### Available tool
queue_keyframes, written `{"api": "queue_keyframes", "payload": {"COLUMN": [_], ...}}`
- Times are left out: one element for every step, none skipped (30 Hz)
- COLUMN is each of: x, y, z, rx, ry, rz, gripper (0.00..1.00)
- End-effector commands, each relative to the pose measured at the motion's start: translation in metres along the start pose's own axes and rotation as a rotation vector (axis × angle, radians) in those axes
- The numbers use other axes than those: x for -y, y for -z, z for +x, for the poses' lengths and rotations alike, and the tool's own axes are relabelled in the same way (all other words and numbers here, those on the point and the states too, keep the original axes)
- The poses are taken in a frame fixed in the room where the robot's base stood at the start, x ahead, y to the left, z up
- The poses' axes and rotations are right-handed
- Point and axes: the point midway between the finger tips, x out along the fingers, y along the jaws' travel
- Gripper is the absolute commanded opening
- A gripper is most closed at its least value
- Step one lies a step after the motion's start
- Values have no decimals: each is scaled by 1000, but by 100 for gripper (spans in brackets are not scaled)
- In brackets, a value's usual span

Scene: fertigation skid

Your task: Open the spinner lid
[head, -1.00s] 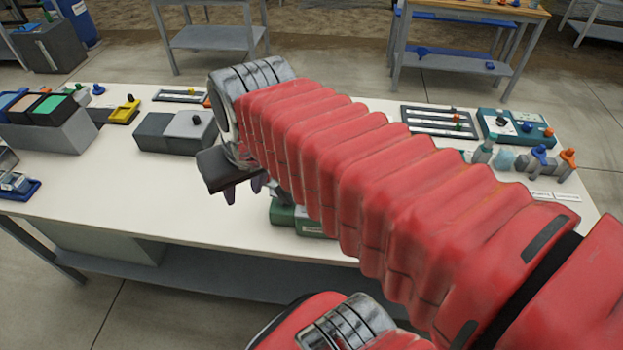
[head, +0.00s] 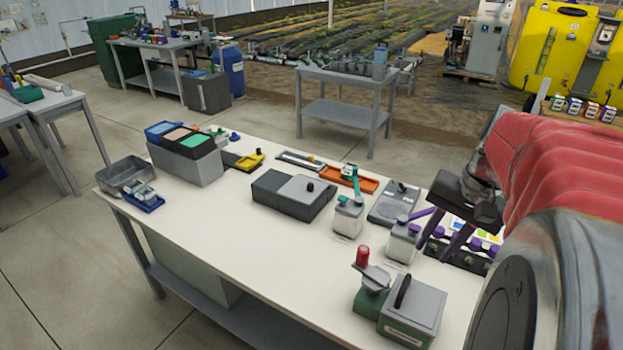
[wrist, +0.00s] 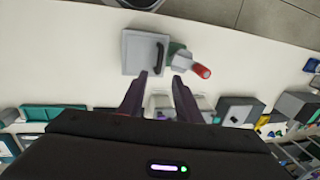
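A green-based unit (head: 368,303) stands at the near right of the bench. It carries a grey lid or cover (head: 420,305) with a black bar handle (head: 402,290), and a red-topped grey part (head: 362,257) beside it. A dark grey box (head: 268,189) with a light grey top (head: 304,190) and black knob stands mid-bench. I cannot tell for certain which is the spinner. My gripper (head: 423,238) is open and empty, above the bench beyond the green-based unit. In the wrist view my open fingertips (wrist: 160,76) appear just below the black handle (wrist: 158,56), not visibly touching it.
White bottles (head: 348,218) (head: 402,243) stand close to my gripper. A rack with purple parts (head: 465,252) is under it. A tall grey block with coloured bins (head: 187,160) is at the left. The bench front is mostly clear.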

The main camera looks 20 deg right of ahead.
Motion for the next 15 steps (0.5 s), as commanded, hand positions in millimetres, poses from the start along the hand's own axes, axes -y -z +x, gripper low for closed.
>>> {"api": "queue_keyframes", "payload": {"x": [-1,-1,-1,-1,-1,-1,0,0,0,0,0,0,0,0,0], "y": [1,1,1,1,0,0,0,0,0,0,0,0,0,0,0], "z": [0,0,0,0,0,0,0,0,0,0,1,2,3,5,8], "rx": [1,1,1,1,1,1,1,1,1,1,1,2,2,3,3], "ry": [1,1,1,1,1,1,1,1,1,1,1,1,1,1,1], "rz": [4,4,4,3,3,3,3,2,2,2,2,2,2,1,1], "gripper": [31,31,31,31,31,31,31,31,31,31,31,31,31,31,31]}}
